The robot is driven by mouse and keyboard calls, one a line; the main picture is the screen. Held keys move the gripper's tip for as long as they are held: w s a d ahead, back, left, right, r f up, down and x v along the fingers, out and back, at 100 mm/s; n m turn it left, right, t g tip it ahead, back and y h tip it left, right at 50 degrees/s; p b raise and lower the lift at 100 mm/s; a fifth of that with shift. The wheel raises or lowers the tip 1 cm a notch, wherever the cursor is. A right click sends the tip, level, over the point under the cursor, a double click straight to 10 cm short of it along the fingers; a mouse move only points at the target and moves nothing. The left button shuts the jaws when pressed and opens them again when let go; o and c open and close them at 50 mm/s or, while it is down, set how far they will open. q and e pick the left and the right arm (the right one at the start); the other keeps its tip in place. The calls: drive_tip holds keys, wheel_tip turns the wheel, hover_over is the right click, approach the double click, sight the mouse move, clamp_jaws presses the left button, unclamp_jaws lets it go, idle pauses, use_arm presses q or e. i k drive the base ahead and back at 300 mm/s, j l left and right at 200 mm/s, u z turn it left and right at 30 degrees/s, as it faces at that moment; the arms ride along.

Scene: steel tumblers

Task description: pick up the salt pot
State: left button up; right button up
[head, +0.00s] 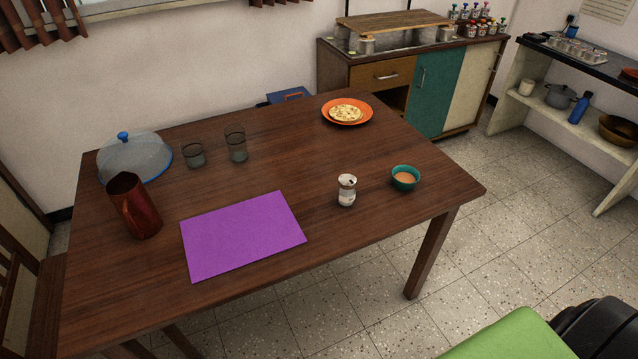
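A small upright pot (347,190) with a pale label and a grey top with a dark spot stands near the front right part of the wooden table (290,165). It looks like the salt pot, but its label is too small to read. It stands apart from a teal bowl (405,178) to its right, which holds something light brown. Neither of my grippers shows in the head view.
A purple mat (243,238) lies left of the pot. A red-brown jug (134,206), a blue-rimmed dome cover (134,157), two tumblers (236,146) and an orange plate (347,122) with flatbread stand around. Small jars (472,22) stand on the cabinet behind.

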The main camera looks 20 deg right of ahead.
sight(346, 198)
drive_tip(key=i+l, duration=0.15)
drive_tip(key=l, duration=0.25)
drive_tip(key=i+l, duration=0.1)
drive_tip(key=l, duration=0.35)
drive_tip(key=i+l, duration=0.15)
drive_tip(key=l, duration=0.25)
drive_tip(key=i+l, duration=0.15)
drive_tip(key=l, duration=0.25)
drive_tip(key=k+l, duration=0.1)
drive_tip(key=i+j, duration=0.1)
